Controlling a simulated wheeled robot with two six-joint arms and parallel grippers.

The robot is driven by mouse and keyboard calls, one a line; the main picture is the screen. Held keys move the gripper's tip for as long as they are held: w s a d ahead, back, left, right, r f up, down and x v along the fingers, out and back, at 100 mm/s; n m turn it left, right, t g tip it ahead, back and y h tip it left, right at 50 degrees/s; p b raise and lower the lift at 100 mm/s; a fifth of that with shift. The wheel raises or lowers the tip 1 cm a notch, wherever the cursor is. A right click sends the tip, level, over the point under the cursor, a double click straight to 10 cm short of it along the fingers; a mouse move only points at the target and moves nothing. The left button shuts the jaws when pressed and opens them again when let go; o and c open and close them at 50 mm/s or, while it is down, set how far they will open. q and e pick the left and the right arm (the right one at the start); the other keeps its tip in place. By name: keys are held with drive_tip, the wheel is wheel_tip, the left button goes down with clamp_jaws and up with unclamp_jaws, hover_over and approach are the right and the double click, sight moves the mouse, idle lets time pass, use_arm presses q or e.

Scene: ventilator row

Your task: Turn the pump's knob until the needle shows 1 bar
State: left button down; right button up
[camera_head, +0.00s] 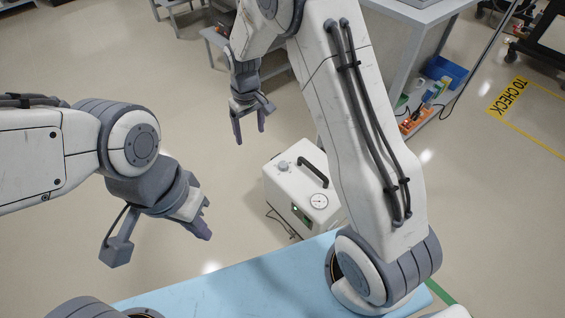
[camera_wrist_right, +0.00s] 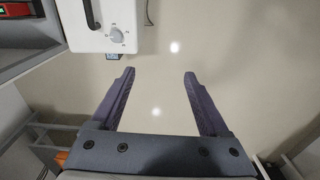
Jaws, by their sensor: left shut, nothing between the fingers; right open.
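The pump (camera_head: 283,196) is a white box on the floor with a black handle on top. Its grey knob (camera_head: 284,165) is at the back left of the top, and its round white gauge (camera_head: 319,201) is near the front; the needle is too small to read. In the right wrist view the knob (camera_wrist_right: 117,33) with marks around it shows on the pump (camera_wrist_right: 88,42) at the top. My right gripper (camera_head: 250,133) is open and empty, left of and behind the pump, apart from the knob. My left gripper (camera_head: 204,222) is shut and empty, left of the pump.
A light blue surface (camera_head: 230,290) lies in front of the pump. A grey shelf unit (camera_head: 415,60) with blue and orange items stands at the back right. A dark cable lies on the floor at the pump's left.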

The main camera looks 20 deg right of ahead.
drive_tip(key=m+b, duration=0.1)
drive_tip(key=b, duration=0.2)
approach(283, 164)
drive_tip(key=shift+m, duration=0.3)
wheel_tip(283, 164, down, 9)
drive_tip(key=b, duration=0.2)
drive_tip(key=shift+w+a+b, duration=0.1)
drive_tip(key=shift+w+b, duration=0.05)
drive_tip(key=shift+b, duration=0.25)
drive_tip(key=shift+c, duration=0.3)
clamp_jaws()
drive_tip(key=shift+m, duration=0.4)
drive_tip(key=shift+m+p, duration=0.3)
drive_tip(key=shift+m, duration=2.2)
